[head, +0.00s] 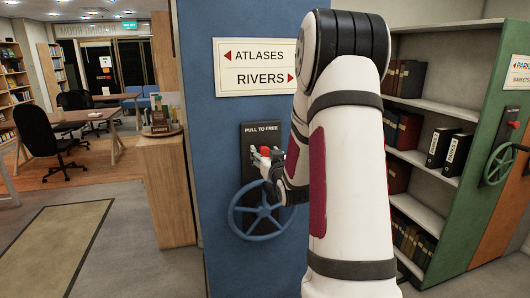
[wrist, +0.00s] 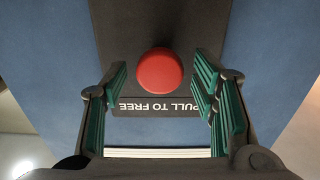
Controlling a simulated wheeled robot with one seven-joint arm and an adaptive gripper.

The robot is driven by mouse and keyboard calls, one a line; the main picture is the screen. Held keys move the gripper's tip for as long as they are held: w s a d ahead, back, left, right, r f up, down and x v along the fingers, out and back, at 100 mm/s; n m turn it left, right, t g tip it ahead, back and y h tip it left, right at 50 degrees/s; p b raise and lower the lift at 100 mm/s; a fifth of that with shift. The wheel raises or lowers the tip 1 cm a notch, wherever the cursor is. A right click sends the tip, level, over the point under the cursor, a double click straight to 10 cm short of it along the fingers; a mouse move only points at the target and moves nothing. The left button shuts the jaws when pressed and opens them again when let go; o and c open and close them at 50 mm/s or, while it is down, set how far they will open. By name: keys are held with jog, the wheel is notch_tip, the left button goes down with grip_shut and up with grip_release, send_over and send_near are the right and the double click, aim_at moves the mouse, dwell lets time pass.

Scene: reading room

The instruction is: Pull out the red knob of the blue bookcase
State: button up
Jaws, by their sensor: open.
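The blue bookcase (head: 230,115) stands in the middle of the head view, its end panel facing me. A black plate reading "PULL TO FREE" (head: 262,128) is on that panel. The red knob (wrist: 160,70) sits on the plate, round and centred between my fingers in the wrist view. In the head view the knob (head: 265,152) shows small and partly covered by my gripper (head: 258,155). My gripper is open, with a green-padded finger on either side of the knob and a visible gap to each. Depth between the fingertips and knob is hard to tell.
A blue handwheel (head: 262,211) is mounted just below the plate, close under my gripper. A green bookcase (head: 480,185) with its own wheel and open shelves of binders stand at right. A wooden cabinet (head: 166,190) stands at left. The floor at front left is clear.

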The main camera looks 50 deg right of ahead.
jog(key=shift+w+d, duration=0.4)
jog(key=shift+w, duration=0.2)
grip_shut()
jog(key=shift+p+v, duration=0.55)
jog(key=shift+v, duration=0.8)
grip_release()
